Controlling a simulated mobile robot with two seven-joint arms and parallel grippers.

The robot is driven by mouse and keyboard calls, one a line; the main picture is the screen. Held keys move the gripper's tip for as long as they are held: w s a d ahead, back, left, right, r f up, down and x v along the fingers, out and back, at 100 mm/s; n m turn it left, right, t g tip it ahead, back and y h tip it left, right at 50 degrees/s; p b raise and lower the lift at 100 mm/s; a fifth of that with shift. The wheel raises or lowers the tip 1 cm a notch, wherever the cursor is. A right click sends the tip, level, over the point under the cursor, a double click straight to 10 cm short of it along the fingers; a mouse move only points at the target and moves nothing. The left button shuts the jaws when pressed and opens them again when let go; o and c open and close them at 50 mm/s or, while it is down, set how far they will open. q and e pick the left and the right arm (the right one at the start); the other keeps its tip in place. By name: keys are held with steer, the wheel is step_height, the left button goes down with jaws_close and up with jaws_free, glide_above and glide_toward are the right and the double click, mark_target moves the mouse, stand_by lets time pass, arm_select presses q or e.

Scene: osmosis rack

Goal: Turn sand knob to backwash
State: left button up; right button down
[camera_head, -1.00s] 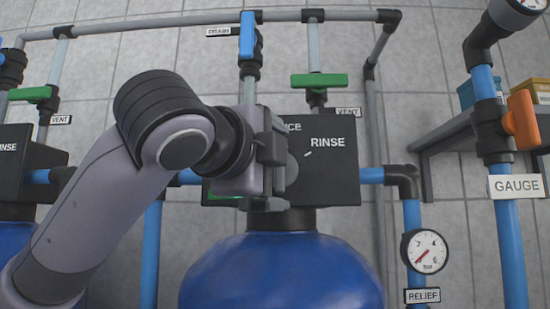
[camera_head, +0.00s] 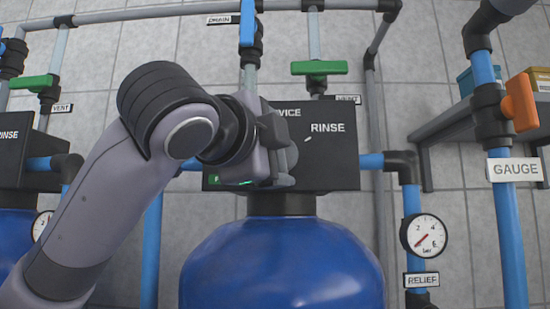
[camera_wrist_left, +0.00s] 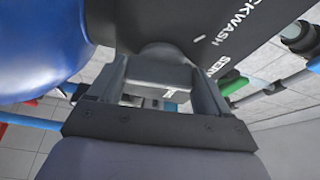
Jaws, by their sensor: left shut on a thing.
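The sand knob (camera_head: 292,156) is a grey round knob on the front of a black valve box (camera_head: 335,170), mostly hidden behind my left gripper. The box carries the words SERVICE, partly covered, and RINSE in the head view. In the left wrist view BACKWASH, partly cut off, and part of SERVICE show on the box face (camera_wrist_left: 225,20). My left gripper (camera_head: 282,152) is shut on the knob, its fingers tilted. In the left wrist view the gripper (camera_wrist_left: 160,85) has a finger on each side of the grey knob (camera_wrist_left: 160,72). My right gripper is not in view.
A blue tank (camera_head: 285,265) stands under the valve box. A green vent handle (camera_head: 319,67) and a blue drain handle (camera_head: 247,22) are above. A pressure gauge (camera_head: 424,235), an orange handle (camera_head: 521,102) and blue pipes are at the right. Another valve box (camera_head: 25,150) is at the left.

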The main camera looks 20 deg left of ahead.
arm_select(q)
steer(key=n+t+y+b, duration=0.1)
steer(key=n+b, duration=0.1)
steer(key=n, duration=0.2)
steer(key=n+t+y+b, duration=0.1)
steer(key=n+b, duration=0.2)
steer(key=n, duration=0.1)
steer(key=n+t+y+b, duration=0.1)
steer(key=n+b, duration=0.2)
steer(key=n, duration=0.1)
steer(key=shift+d+f+y, duration=0.2)
steer(key=shift+f+y, duration=0.1)
steer(key=shift+n, duration=0.3)
steer(key=o, duration=1)
steer(key=shift+t, duration=0.3)
